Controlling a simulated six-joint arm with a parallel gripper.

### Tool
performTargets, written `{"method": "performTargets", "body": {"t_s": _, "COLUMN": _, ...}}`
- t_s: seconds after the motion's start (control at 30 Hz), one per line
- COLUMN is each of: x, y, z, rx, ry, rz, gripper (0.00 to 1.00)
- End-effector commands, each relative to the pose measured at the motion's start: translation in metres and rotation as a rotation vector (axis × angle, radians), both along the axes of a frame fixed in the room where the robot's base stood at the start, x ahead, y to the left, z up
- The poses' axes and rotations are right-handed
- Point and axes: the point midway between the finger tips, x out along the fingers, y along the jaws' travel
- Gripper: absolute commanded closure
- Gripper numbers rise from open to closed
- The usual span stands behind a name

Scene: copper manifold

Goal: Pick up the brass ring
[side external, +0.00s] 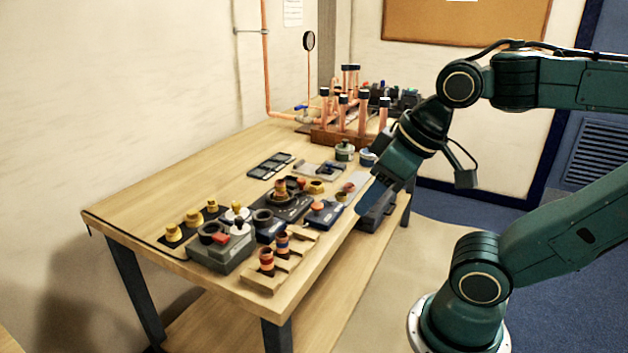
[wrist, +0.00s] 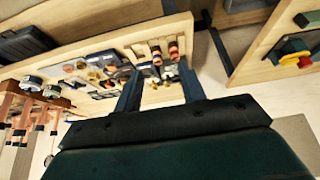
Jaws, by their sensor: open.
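A brass-yellow ring-like piece (side external: 316,187) sits among the small parts towards the right of the group on the wooden bench; I cannot tell for sure that it is the brass ring. Several other brass-yellow pieces (side external: 193,217) stand in a row on a dark strip at the left. In the wrist view, small yellow pieces (wrist: 93,77) show on the bench, too small to tell apart. My gripper (side external: 371,198) is above the bench's right edge, apart from the parts. In the wrist view my gripper (wrist: 160,88) has its two fingers spread with nothing between them.
Copper pipes rise from a wooden base (side external: 340,137) at the back. The bench's left side (side external: 190,180) is bare.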

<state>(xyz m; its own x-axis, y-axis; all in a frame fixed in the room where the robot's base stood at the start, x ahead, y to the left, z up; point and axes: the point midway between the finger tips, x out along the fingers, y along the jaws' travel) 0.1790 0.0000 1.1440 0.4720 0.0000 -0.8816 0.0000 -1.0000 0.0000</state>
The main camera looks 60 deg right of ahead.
Motion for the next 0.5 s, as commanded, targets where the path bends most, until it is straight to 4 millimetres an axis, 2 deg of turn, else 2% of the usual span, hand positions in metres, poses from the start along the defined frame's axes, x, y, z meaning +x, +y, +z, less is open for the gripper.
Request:
{"method": "performTargets", "body": {"t_s": 0.03, "x": 0.0, "y": 0.0, "z": 0.0, "rx": 0.0, "ry": 0.0, "rz": 0.0, "gripper": 0.49}}
{"method": "performTargets", "body": {"t_s": 0.07, "x": 0.0, "y": 0.0, "z": 0.0, "rx": 0.0, "ry": 0.0, "rz": 0.0, "gripper": 0.43}}
{"method": "performTargets", "body": {"t_s": 0.1, "x": 0.0, "y": 0.0, "z": 0.0, "rx": 0.0, "ry": 0.0, "rz": 0.0, "gripper": 0.42}}
{"method": "performTargets", "body": {"t_s": 0.5, "x": 0.0044, "y": -0.0023, "z": 0.0027, "rx": -0.014, "ry": 0.008, "rz": 0.013, "gripper": 0.42}}
